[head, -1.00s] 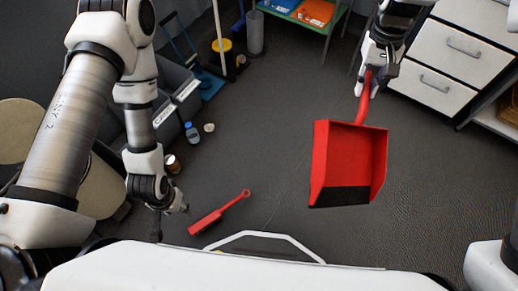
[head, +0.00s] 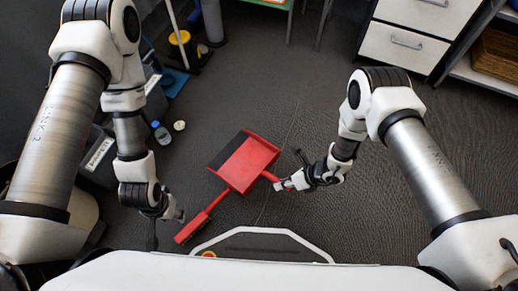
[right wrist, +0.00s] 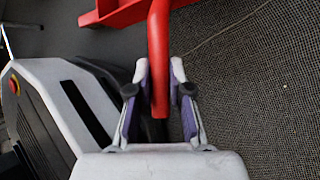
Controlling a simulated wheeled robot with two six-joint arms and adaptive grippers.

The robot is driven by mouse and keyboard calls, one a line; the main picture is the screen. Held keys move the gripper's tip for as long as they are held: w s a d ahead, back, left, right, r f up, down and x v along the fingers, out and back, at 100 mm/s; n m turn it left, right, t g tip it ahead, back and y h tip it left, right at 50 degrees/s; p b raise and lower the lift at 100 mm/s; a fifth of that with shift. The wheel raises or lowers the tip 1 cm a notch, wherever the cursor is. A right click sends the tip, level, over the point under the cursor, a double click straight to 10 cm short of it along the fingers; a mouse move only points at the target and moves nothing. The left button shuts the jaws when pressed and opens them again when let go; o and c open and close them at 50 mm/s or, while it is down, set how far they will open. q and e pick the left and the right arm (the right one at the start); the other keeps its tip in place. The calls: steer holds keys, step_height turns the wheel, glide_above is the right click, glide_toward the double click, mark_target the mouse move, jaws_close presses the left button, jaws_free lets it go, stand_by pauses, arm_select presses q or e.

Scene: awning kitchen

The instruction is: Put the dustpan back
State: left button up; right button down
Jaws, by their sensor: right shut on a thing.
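The red dustpan (head: 248,160), with a black front lip, is held above the dark floor, its lip toward the upper left. My right gripper (head: 285,184) is shut on its handle; the right wrist view shows the red handle (right wrist: 158,55) between the fingers (right wrist: 160,100) and part of the pan (right wrist: 112,12).
A blue-capped bottle (head: 161,132) and a small white lid (head: 179,125) are on the floor at left, near grey bins (head: 98,155). A white drawer unit (head: 405,42) and a shelf with a basket (head: 497,60) stand at the upper right. The middle floor is clear.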

steer(key=s+d+f+m+t+b, duration=0.1)
steer(key=s+d+f+m+t, duration=0.15)
steer(key=f, duration=0.35)
steer(key=s+d+f+m+t+b, duration=0.1)
steer(key=s+f+m, duration=0.2)
steer(key=f, duration=0.3)
steer(key=w+a+b, duration=0.1)
steer(key=w+b, duration=0.1)
steer(key=w, duration=0.2)
steer(key=w+a+b, duration=0.1)
steer(key=w+b, duration=0.1)
steer(key=w, duration=0.3)
steer(key=w+a+f+b, duration=0.1)
steer(key=w+b, duration=0.1)
steer(key=w, duration=0.2)
steer(key=shift+w+a, duration=0.4)
steer(key=shift+w+a+f+t+b, duration=0.1)
steer(key=shift+w+a+t+b, duration=0.15)
steer(key=shift+w+b, duration=0.4)
step_height(320, 180, down, 3)
steer(key=b, duration=0.2)
steer(key=shift+s+f+b, duration=0.1)
steer(key=shift+f+b, duration=0.1)
steer(key=shift+b, duration=0.1)
steer(key=shift+r, duration=0.15)
steer(key=c, duration=1.1)
jaws_free()
arm_select(q)
step_height(320, 180, down, 13)
steer(key=shift+r, duration=0.2)
